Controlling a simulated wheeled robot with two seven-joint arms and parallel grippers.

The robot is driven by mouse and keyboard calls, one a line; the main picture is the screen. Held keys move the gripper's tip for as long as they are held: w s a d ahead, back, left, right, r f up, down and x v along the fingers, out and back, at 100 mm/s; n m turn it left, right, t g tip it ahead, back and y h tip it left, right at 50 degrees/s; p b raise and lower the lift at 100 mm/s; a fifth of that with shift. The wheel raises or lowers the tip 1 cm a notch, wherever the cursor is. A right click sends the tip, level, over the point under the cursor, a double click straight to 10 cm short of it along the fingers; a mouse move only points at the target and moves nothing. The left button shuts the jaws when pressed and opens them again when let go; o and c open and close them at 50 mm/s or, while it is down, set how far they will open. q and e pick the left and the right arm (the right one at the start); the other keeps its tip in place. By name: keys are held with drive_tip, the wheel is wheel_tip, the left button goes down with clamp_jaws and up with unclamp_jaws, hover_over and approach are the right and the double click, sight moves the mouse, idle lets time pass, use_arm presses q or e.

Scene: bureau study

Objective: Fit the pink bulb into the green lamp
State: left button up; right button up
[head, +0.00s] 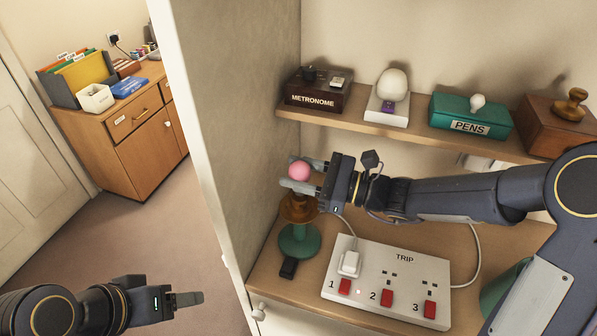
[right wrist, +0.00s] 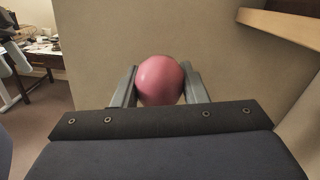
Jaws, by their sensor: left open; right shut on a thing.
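The pink bulb (head: 299,171) is held between the fingers of my right gripper (head: 300,175), which is shut on it. It also shows between the fingers in the right wrist view (right wrist: 160,80). The green lamp (head: 298,241) stands on the lower shelf at the left, with a green base and a brown-amber upper part. The bulb is directly above the lamp's top in the head view; whether they touch is hidden by the gripper. My left gripper (head: 190,298) is at the lower left, outside the cabinet, open and empty.
A white power strip (head: 390,265) marked TRIP, with a plug and red switches, lies right of the lamp. A small black object (head: 289,267) lies before the lamp. The upper shelf (head: 405,132) carries a metronome box, a white-bulbed stand, a pens box and a stamp. The cabinet side wall stands close left.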

drive_tip(key=shift+f+b, duration=1.25)
drive_tip(key=shift+f, duration=0.05)
idle(0.7)
drive_tip(key=shift+m+t+h+b, duration=0.5)
drive_tip(key=shift+m+t+b, duration=0.2)
drive_tip(key=shift+t+b, duration=0.6)
drive_tip(key=shift+m+t+h+b, duration=0.3)
drive_tip(key=shift+m+t+b, duration=0.15)
drive_tip(key=shift+b, duration=0.5)
drive_tip(key=shift+m+t+h+b, duration=0.3)
drive_tip(key=shift+m+t+b, duration=0.15)
drive_tip(key=shift+t+b, duration=0.35)
